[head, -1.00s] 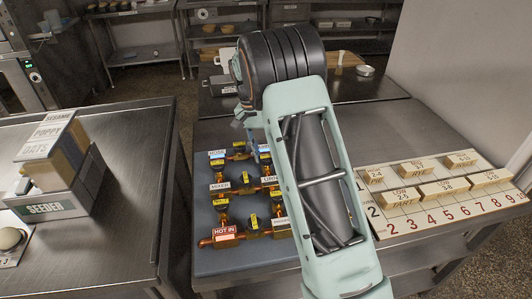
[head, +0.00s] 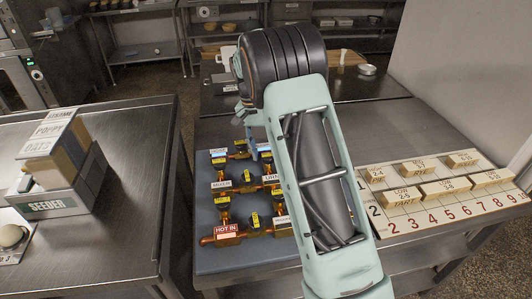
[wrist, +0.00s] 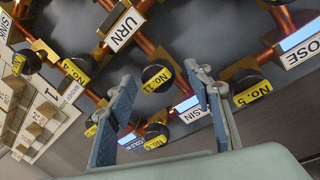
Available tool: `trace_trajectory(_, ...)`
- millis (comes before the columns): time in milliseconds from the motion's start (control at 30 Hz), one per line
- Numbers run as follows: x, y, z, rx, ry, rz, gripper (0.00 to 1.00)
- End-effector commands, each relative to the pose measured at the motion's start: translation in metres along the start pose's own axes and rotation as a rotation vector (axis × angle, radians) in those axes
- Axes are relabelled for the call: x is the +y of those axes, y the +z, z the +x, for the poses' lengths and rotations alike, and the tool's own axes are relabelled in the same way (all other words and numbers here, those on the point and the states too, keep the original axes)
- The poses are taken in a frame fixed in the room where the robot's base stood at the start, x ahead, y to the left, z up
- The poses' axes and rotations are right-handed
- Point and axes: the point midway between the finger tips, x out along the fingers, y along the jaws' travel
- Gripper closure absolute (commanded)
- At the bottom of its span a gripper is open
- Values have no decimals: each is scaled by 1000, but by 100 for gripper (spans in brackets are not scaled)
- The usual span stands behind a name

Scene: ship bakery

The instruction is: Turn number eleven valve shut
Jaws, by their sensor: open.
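The number eleven valve, a black knob with a yellow "No. 11" tag (wrist: 157,78), sits on copper pipework between the URN label and a label ending in "SIN" in the wrist view. My gripper (wrist: 168,84) is open, its two blue-grey fingers standing apart on either side of that knob in the picture. I cannot tell how far the fingertips are from it, and no contact is clear. In the head view my arm covers part of the valve board (head: 218,262), and I cannot pick out number eleven there.
Close by are valves tagged No. 4 (wrist: 75,75) and No. 5 (wrist: 252,93), with another knob (wrist: 155,136) below. A number board with wooden blocks (head: 430,212) lies to the right. A seeder box (head: 58,185) stands on the left table.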

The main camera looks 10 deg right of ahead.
Motion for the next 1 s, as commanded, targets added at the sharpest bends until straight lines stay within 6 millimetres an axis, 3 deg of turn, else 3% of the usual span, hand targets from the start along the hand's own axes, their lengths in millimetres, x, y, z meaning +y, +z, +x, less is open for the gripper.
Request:
trace_trajectory(167, -1, -1, -26, 5, -3, 0, 53)
trace_trajectory(400, -1, -1, -78, 4, -3, -1, 53)
trace_trajectory(600, -1, 0, -107, 2, -2, -1, 53)
trace_trajectory(1000, -1, 1, -118, -1, -1, -1, 53)
